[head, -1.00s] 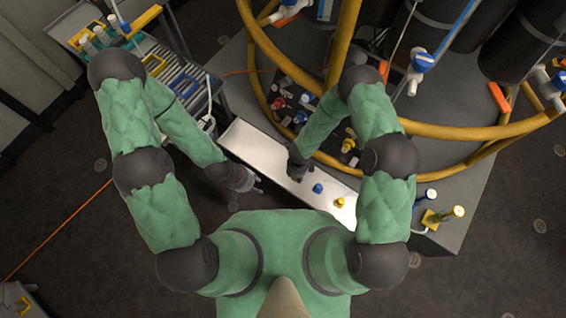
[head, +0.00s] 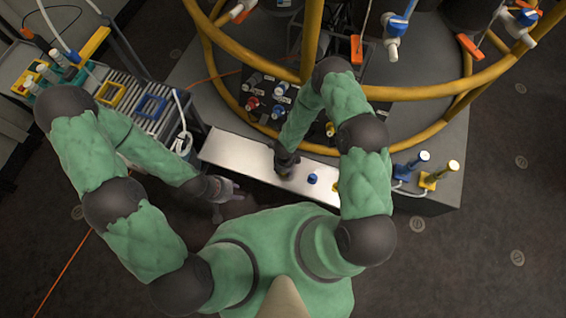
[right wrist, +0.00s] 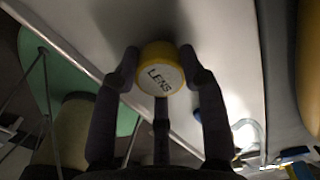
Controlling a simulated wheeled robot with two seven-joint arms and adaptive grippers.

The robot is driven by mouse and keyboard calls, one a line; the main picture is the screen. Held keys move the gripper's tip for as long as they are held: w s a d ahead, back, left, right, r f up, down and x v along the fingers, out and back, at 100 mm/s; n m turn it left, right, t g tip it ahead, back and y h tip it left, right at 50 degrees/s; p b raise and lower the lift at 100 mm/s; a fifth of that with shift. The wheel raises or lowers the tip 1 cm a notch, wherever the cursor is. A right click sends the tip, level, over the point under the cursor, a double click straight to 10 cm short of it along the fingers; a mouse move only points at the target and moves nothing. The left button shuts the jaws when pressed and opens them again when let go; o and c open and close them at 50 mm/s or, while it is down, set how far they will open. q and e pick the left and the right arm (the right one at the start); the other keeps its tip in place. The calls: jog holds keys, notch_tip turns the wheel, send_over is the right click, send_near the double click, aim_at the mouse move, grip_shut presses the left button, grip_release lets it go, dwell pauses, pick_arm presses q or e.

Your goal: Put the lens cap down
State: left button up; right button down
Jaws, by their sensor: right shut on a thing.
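The lens cap (right wrist: 160,72) is round, with a yellow rim and a pale face lettered LENS. It shows in the right wrist view between the fingers of my right gripper (right wrist: 160,85), which is shut on it. In the head view my right gripper (head: 286,168) is over the white shelf (head: 228,150), left of a blue cap; the lens cap is hidden there. I cannot tell whether the lens cap touches the shelf. My left gripper (head: 229,198) is open and empty, in front of the shelf's left part.
A blue cap (head: 312,179) stands on the shelf, with a yellow piece (head: 336,187) partly hidden by my right arm. The shelf's left part is clear. A yellow ring rail (head: 420,94) runs behind it. A cart with trays (head: 150,107) stands at the left.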

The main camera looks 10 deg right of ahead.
jog(key=shift+f, duration=0.2)
jog(key=c, duration=0.7)
grip_release()
jog(key=shift+r, duration=0.1)
